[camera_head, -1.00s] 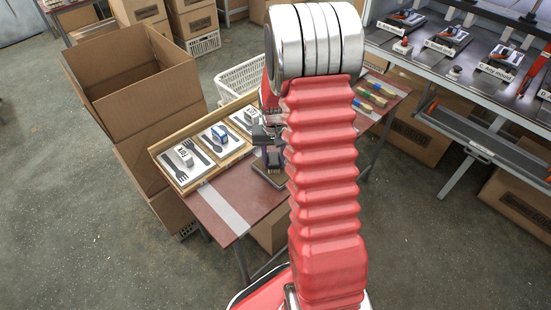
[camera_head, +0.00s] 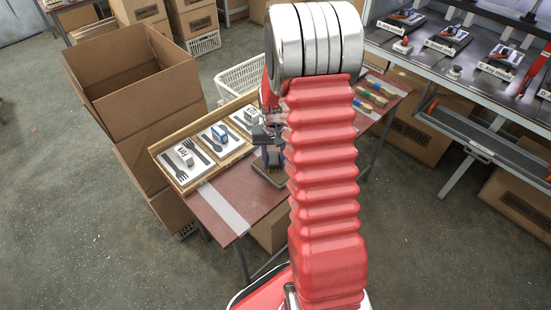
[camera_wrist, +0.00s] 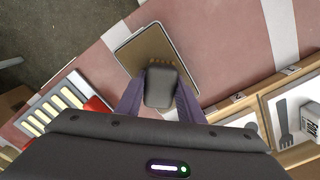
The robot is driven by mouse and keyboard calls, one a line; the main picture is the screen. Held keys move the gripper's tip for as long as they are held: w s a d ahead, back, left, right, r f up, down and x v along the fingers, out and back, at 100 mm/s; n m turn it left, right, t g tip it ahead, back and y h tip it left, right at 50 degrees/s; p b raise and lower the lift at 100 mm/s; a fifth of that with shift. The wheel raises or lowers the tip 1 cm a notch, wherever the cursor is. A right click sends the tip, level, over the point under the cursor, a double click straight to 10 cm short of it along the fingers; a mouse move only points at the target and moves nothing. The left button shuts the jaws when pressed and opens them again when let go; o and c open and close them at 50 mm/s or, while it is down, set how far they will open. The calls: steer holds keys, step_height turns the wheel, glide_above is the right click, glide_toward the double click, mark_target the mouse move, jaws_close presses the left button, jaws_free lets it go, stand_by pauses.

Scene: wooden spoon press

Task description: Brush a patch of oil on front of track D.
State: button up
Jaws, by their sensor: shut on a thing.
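My gripper (camera_wrist: 160,98) has its two purple fingers shut on a dark grey rounded block (camera_wrist: 160,86), which looks like the top of the brush's handle. The block stands over a square brownish tray (camera_wrist: 140,47) with a pale rim on the red table. Whether the brush touches the tray cannot be told. In the head view my gripper (camera_head: 268,136) is low over the same table, partly hidden by my arm.
A wooden tray (camera_head: 180,186) with cutlery cards and small boxes lies left of my gripper. Coloured blocks (camera_head: 370,92) lie at the table's far right. A large open carton (camera_head: 150,110) stands left of the table. A white basket (camera_head: 240,76) is behind. The floor at front left is free.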

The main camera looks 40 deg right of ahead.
mark_target(274, 158)
stand_by(0.4)
steer(key=shift+r, duration=3.5)
steer(key=shift+s, duration=0.1)
steer(key=shift+r, duration=0.15)
steer(key=w+a+r+n, duration=0.2)
steer(key=w+a+n, duration=0.1)
steer(key=a, duration=0.8)
steer(key=w+a+r+n, duration=0.2)
steer(key=w+a, duration=0.3)
steer(key=a, duration=0.6)
steer(key=shift+w+a+n, duration=0.15)
steer(key=shift+a+n, duration=0.2)
steer(key=shift+n, duration=0.45)
